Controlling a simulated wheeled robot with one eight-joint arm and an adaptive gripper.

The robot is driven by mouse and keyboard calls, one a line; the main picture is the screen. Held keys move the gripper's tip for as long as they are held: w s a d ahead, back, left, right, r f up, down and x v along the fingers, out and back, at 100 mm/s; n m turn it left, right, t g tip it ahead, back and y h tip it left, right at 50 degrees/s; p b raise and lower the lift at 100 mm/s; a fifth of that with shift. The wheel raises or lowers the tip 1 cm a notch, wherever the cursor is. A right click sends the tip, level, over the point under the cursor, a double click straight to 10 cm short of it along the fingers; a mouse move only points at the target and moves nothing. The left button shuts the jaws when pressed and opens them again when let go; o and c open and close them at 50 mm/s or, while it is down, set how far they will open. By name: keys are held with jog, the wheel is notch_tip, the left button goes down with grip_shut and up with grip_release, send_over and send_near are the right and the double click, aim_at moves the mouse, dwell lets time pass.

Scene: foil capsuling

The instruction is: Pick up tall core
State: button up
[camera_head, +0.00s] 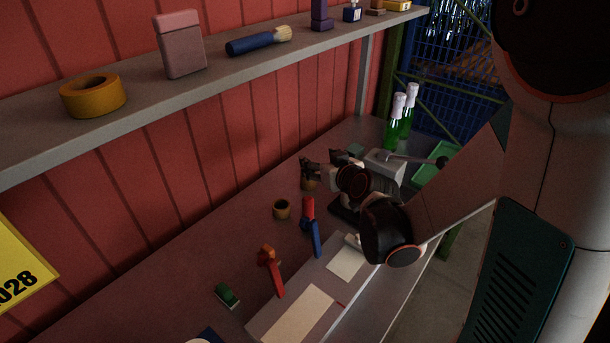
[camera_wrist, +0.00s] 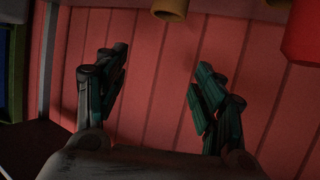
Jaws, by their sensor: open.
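Two brown, core-like cylinders stand on the bench. One (camera_head: 309,184) is just below my gripper (camera_head: 328,162), partly hidden by it. The other (camera_head: 281,209) stands nearer the camera, with a dark hollow top. I cannot tell for sure which is the tall core. In the wrist view a tan cylinder (camera_wrist: 170,9) shows at the top edge, roughly in line with the gap of my gripper (camera_wrist: 160,68) but apart from the fingers. A second tan cylinder (camera_wrist: 275,9) is further right, cut off by the frame. My gripper is open and empty.
A red-and-blue tool (camera_head: 312,228), an orange-red tool (camera_head: 270,268) and a green block (camera_head: 227,295) lie on the bench. Green bottles (camera_head: 393,130) stand behind. A loaded shelf (camera_head: 140,120) runs above along the red wall.

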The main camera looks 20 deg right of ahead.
notch_tip(320, 180, down, 7)
jog(key=b, duration=0.2)
jog(key=shift+r+b, duration=0.2)
jog(key=shift+b, duration=0.1)
jog(key=shift+w+a, duration=0.1)
jog(key=shift+w, duration=0.65)
jog(key=b+x, duration=0.1)
jog(key=x, duration=0.5)
jog(key=shift+f+b, duration=0.1)
jog(key=shift+b, duration=0.3)
jog(key=c, duration=1)
